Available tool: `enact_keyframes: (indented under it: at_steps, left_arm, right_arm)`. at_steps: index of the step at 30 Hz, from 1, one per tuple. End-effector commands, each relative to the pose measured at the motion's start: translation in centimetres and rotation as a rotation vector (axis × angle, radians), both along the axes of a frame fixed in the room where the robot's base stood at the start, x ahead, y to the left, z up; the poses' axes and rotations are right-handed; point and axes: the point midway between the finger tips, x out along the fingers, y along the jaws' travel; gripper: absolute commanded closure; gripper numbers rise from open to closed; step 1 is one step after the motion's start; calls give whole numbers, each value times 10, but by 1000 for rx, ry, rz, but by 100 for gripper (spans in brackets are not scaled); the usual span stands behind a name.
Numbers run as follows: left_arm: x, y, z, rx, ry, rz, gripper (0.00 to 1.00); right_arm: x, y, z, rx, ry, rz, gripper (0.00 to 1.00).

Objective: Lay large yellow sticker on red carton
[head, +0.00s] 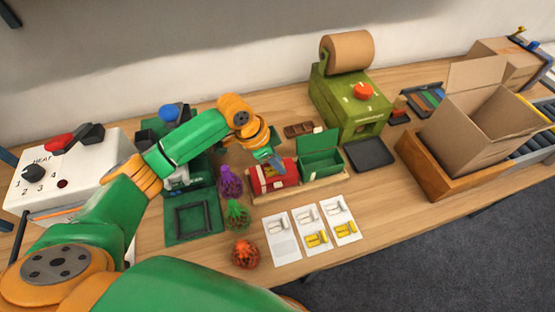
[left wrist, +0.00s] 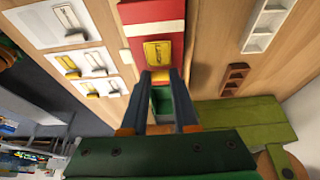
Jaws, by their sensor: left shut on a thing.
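A red carton (head: 262,180) with a pale band lies on a wooden tray (head: 300,190); it also shows at the top of the left wrist view (left wrist: 148,12). My left gripper (head: 279,165) is above its right part. In the left wrist view my gripper's fingers (left wrist: 162,78) are shut on a yellow sticker (left wrist: 157,53), which lies flat against or just over the red face; contact cannot be told. Three white cards (head: 281,250) lie in front of the tray; two bear yellow stickers (head: 345,228). My right gripper is not in view.
An open green carton (head: 320,160) stands right of the red one on the tray. Purple (head: 230,182), green (head: 237,215) and orange (head: 245,254) net bags stand to the left. A green machine (head: 350,105) and dark tray (head: 369,154) are behind and right.

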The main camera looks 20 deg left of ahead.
Motion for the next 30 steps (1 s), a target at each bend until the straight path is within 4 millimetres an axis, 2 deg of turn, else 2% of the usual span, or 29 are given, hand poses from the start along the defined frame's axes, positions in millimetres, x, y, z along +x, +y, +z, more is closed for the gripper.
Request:
enact_keyframes:
  at_steps: [25, 26, 29, 30]
  left_arm:
    - [-1, -1, 0, 0, 0, -1, 100]
    - [-1, -1, 0, 0, 0, -1, 66]
    - [-1, 0, 0, 0, 0, 0, 40]
    - [-1, 0, 0, 0, 0, 0, 37]
  right_arm:
    - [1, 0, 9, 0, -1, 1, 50]
    - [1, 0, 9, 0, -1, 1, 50]
    - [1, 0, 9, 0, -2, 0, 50]
    - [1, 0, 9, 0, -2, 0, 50]
